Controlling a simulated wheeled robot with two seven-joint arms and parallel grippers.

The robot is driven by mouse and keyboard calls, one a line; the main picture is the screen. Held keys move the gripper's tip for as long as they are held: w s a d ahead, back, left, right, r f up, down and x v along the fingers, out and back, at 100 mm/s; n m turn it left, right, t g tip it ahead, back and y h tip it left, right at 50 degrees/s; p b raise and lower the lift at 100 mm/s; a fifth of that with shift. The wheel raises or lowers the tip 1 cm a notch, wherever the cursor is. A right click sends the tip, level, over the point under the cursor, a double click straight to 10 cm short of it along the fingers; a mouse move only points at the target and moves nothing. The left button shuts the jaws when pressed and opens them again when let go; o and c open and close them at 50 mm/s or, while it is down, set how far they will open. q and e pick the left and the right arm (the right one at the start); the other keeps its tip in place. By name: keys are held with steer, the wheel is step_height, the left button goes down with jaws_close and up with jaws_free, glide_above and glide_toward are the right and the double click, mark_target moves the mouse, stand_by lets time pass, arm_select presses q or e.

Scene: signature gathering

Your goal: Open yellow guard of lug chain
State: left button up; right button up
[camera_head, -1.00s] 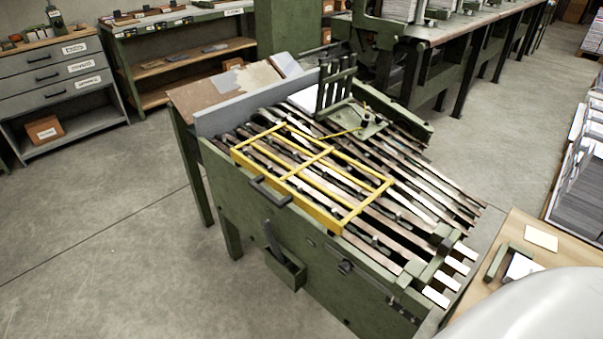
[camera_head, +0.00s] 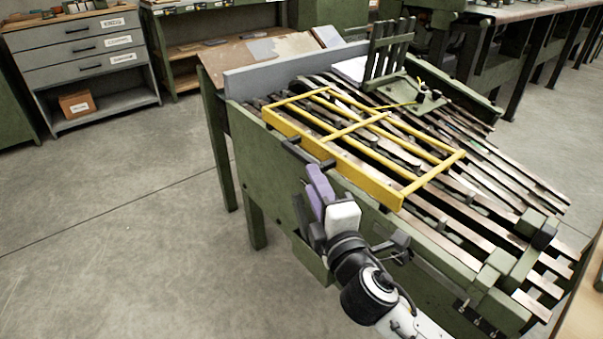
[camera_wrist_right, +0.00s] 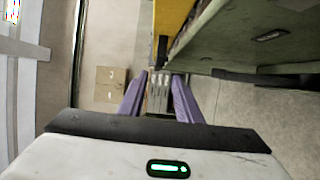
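The yellow guard (camera_head: 333,152) is a barred frame lying down over the dark bars of the lug chain (camera_head: 440,200) on the green machine. A dark handle (camera_head: 308,153) sits on its near long side. In the right wrist view, the yellow guard (camera_wrist_right: 171,18) shows at the top, with a dark piece, apparently the handle (camera_wrist_right: 162,50), below it. My right gripper (camera_head: 316,188) has purple fingers and is just below and in front of the handle. In the right wrist view, its fingers (camera_wrist_right: 160,76) are apart, with no clear grip on anything. My left gripper is not in view.
The green machine side (camera_head: 245,140) runs close beside my right gripper. A small green box (camera_head: 308,258) on that side is partly hidden behind the gripper. A grey drawer cabinet (camera_head: 75,70) stands at the back left. The floor (camera_head: 120,230) left of the machine is clear.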

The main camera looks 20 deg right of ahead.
mark_target(303, 161)
steer(key=w, duration=0.7)
steer(key=w+b, duration=0.1)
steer(key=w, duration=0.2)
steer(key=shift+w+d+r, duration=0.15)
steer(key=shift+d, duration=0.1)
jaws_close()
